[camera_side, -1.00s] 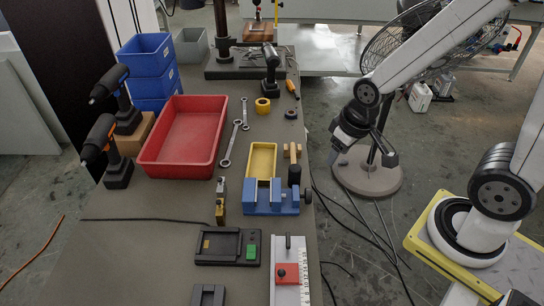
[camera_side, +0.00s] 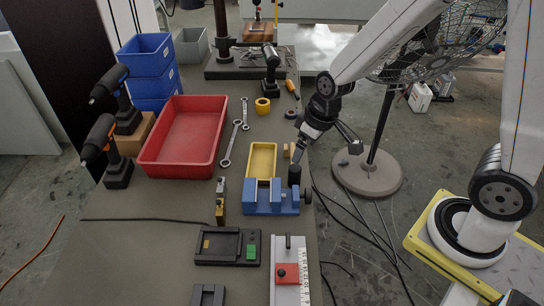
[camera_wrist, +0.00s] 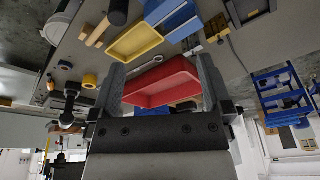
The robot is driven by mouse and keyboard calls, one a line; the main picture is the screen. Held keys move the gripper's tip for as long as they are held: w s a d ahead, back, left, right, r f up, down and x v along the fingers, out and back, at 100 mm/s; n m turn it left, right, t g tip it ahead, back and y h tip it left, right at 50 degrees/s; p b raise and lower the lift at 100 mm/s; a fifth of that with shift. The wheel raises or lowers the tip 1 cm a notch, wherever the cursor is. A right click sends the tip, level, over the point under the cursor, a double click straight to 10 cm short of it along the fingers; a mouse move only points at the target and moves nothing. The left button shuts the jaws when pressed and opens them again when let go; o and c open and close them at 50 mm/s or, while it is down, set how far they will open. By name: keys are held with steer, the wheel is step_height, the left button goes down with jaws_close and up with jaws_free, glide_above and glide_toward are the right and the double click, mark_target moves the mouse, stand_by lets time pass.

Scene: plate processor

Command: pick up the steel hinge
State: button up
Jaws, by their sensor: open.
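A small metal piece (camera_side: 221,186), which may be the steel hinge, lies on the bench left of the blue vise. A brass-coloured piece (camera_side: 220,211) is just in front of it. Both are too small to tell surely. My gripper (camera_side: 325,148) hangs over the bench's right edge, to the right of and behind the yellow tray, apart from these pieces. In the wrist view my gripper (camera_wrist: 160,63) shows two spread fingers with nothing held between them. The brass piece (camera_wrist: 215,28) appears near the top of that view.
The blue vise (camera_side: 271,209) and yellow tray (camera_side: 262,147) stand between my gripper and the small pieces. Bare bench (camera_side: 150,240) is free at front left.

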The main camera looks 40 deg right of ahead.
steer(key=w+a+f+n+y, duration=0.1)
steer(key=w+a+f+n, duration=0.4)
steer(key=w, duration=0.6)
steer(key=n+y, duration=0.2)
glide_toward(221, 186)
steer(key=a+f, duration=0.1)
steer(key=a, duration=0.1)
steer(key=shift+a+f+t, duration=0.15)
steer(key=shift+f+t, duration=0.15)
steer(key=shift+f, duration=1.05)
steer(key=shift+f, duration=0.1)
steer(key=shift+h, duration=0.3)
steer(key=shift+x, duration=2.5)
steer(key=shift+w, duration=0.1)
steer(key=c, duration=1.2)
